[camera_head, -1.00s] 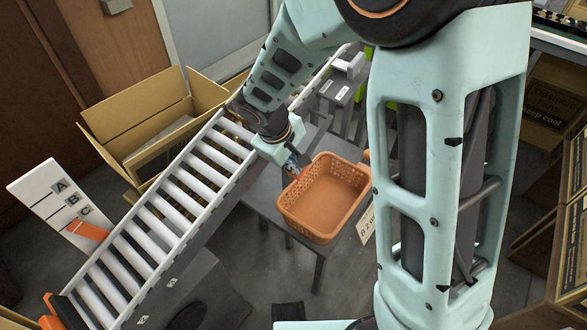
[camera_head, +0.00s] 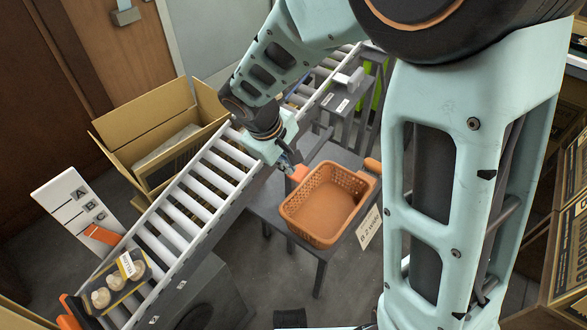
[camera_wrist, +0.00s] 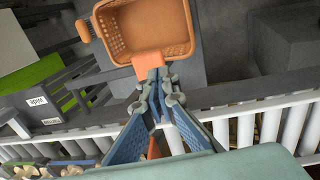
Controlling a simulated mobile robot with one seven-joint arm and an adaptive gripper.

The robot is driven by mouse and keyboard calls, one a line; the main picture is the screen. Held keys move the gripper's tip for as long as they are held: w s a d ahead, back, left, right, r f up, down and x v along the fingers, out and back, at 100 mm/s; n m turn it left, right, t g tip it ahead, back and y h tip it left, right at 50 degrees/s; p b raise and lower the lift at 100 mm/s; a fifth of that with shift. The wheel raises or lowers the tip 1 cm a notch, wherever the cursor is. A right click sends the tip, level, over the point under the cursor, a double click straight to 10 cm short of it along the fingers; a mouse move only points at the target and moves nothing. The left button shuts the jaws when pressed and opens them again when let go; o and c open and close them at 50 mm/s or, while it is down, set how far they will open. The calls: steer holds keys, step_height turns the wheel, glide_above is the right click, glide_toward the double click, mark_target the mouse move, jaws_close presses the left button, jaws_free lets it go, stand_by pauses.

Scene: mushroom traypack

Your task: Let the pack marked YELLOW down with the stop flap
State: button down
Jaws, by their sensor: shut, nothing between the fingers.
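A mushroom pack (camera_head: 119,286) with a yellow edge and a small white label lies at the low end of the roller conveyor (camera_head: 186,215), near the orange end stop (camera_head: 69,309). My gripper (camera_head: 291,160) is beside the conveyor's right rail, near an orange tab (camera_head: 298,173), which looks like the stop flap's handle. In the wrist view my gripper (camera_wrist: 158,78) is shut and empty, its tips right at the orange tab (camera_wrist: 151,62). I cannot tell whether they touch. My arm hides the conveyor's middle.
An orange basket (camera_head: 289,209) stands on a grey table just past the tab. An open cardboard box (camera_head: 112,129) is behind the conveyor. A board marked A, B, C (camera_head: 76,202) stands at the left. More mushrooms (camera_wrist: 82,162) show at the wrist view's lower left.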

steer(key=v, duration=0.4)
steer(key=p+v, duration=0.1)
steer(key=v, duration=0.1)
steer(key=shift+s+a+f, duration=0.2)
steer(key=shift+s, duration=0.05)
